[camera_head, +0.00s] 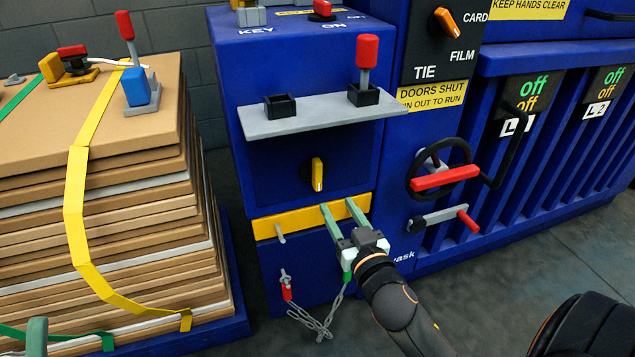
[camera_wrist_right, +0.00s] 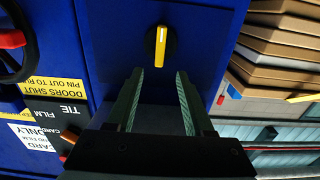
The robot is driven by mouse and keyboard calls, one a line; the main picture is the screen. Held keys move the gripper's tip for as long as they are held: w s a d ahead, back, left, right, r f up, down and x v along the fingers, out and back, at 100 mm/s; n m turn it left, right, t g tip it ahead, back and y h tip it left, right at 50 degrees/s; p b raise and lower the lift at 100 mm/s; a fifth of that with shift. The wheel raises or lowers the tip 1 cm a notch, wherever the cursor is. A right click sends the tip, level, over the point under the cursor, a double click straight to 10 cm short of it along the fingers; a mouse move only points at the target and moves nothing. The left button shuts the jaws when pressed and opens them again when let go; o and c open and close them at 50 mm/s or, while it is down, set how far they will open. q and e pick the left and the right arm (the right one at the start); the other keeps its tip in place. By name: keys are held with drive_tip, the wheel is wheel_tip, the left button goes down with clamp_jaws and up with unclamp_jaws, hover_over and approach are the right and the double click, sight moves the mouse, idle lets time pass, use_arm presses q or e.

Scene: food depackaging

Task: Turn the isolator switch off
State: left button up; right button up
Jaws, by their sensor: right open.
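A yellow rotary switch handle (camera_head: 317,174) on a black round base sits on the front of the blue cabinet. Its handle stands roughly upright. In the right wrist view the same yellow handle (camera_wrist_right: 160,46) is just beyond my fingertips, with its black base behind it. My right gripper (camera_head: 343,207) is open and empty, with its two greenish fingers in front of the cabinet, below and slightly right of the handle. In the wrist view the fingers (camera_wrist_right: 159,78) are apart and no contact with the handle shows. A grey-green tip (camera_head: 37,335) at the lower left may be my left gripper.
A grey shelf (camera_head: 322,113) juts out above the handle. A yellow bar (camera_head: 300,222) crosses the cabinet below it. A black handwheel with a red grip (camera_head: 444,178) is to the right. A strapped cardboard stack (camera_head: 130,240) stands left. A chain (camera_head: 318,325) hangs below.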

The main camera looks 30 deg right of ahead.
sight(319, 176)
drive_tip(key=b+x, duration=0.1)
drive_tip(key=x, duration=0.9)
drive_tip(key=shift+w+d, duration=0.15)
drive_tip(key=shift+w, duration=0.2)
clamp_jaws()
